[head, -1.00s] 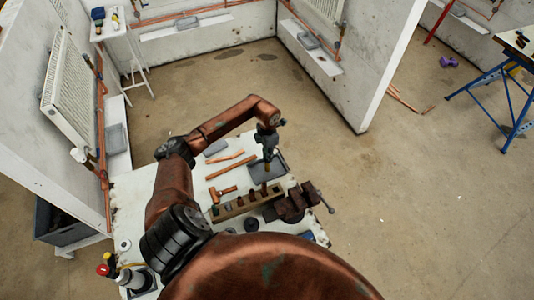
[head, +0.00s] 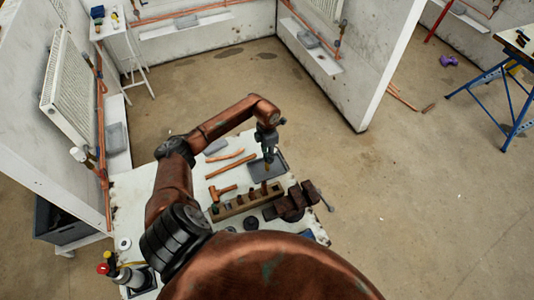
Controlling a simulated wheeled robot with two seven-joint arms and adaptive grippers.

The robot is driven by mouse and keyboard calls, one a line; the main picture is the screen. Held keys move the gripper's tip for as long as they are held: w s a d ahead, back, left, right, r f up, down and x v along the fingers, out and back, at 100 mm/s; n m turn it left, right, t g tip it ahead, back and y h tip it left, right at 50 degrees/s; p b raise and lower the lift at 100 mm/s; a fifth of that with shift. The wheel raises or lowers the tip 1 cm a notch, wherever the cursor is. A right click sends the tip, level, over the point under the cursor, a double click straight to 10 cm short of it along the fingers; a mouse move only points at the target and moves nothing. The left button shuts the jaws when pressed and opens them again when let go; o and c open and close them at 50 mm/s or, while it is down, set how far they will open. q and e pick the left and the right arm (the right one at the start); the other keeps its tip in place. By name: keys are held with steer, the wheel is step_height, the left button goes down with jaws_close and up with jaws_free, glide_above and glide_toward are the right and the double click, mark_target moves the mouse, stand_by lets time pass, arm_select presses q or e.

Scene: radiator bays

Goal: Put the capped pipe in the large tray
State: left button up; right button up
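The large tray (head: 279,172) is the dark grey shallow tray on the far right of the white workbench. My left gripper (head: 269,157) points down over this tray. A short brownish piece, which looks like the capped pipe (head: 267,166), shows at its fingertips, and the fingers seem shut on it. It is small and partly hidden, so its cap and whether it touches the tray cannot be made out. My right gripper is not in view.
A wooden block (head: 232,207) with several upright pieces stands in front of the tray, beside a rusty vise (head: 291,202). Copper pipes (head: 231,164) and a copper tee (head: 221,193) lie left of the tray. A smaller grey tray (head: 215,146) lies at the back.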

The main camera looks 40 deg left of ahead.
arm_select(q)
step_height(320, 180, up, 12)
steer(key=b, duration=0.2)
stand_by(0.4)
